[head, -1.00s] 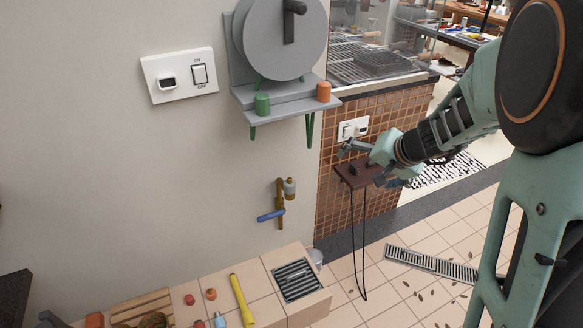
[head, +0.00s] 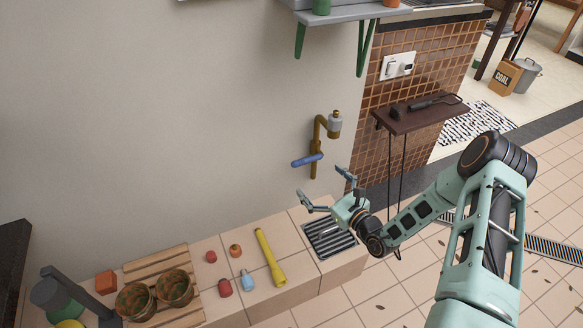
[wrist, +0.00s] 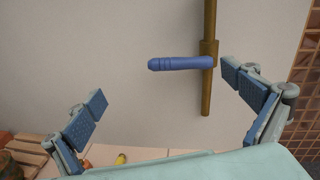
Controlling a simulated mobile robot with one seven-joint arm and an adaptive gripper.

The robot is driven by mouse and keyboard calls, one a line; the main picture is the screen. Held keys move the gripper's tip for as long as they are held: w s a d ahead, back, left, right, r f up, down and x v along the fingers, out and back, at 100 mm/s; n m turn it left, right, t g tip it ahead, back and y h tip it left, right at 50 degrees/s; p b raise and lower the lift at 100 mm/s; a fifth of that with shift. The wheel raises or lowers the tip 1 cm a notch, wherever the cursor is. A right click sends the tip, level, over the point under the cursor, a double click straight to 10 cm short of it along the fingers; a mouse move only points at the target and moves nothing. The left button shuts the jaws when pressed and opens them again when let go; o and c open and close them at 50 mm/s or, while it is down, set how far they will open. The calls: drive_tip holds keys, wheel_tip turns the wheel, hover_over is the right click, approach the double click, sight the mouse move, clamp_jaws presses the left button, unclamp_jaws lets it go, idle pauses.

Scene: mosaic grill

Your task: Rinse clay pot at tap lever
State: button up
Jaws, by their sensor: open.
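The tap lever (head: 307,160) is a blue handle on a brass wall tap (head: 316,135). My gripper (head: 321,183) is open and empty, just below and in front of the tap, over the drain end of the tiled ledge. In the wrist view the lever (wrist: 180,63) lies crosswise ahead, between the open fingers (wrist: 163,82) and apart from them. Two mottled brown-green clay pots, one on the left (head: 135,301) and one on the right (head: 174,288), stand on a wooden slatted rack at the left of the ledge.
A drain grate (head: 330,238) sits below the tap. A yellow tube (head: 269,257) and several small red, orange and blue items lie on the ledge (head: 300,278). A dark shelf (head: 420,117) with a black tool is on the tiled wall at right.

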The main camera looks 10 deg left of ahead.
sight(307, 160)
drive_tip(key=w+a+m+b, duration=0.1)
drive_tip(key=w, duration=0.2)
drive_tip(key=w+a+f+m+t+h+b, duration=0.1)
drive_tip(key=w+a, duration=0.1)
drive_tip(key=w, duration=0.2)
drive_tip(key=w+a+f+m+t+b, duration=0.1)
drive_tip(key=w+a, duration=0.1)
drive_tip(key=w, duration=0.1)
drive_tip(key=shift+w+a+f+b, duration=0.1)
drive_tip(key=shift+w+f+b, duration=0.1)
drive_tip(key=shift+b, duration=0.2)
drive_tip(key=shift+c, duration=0.3)
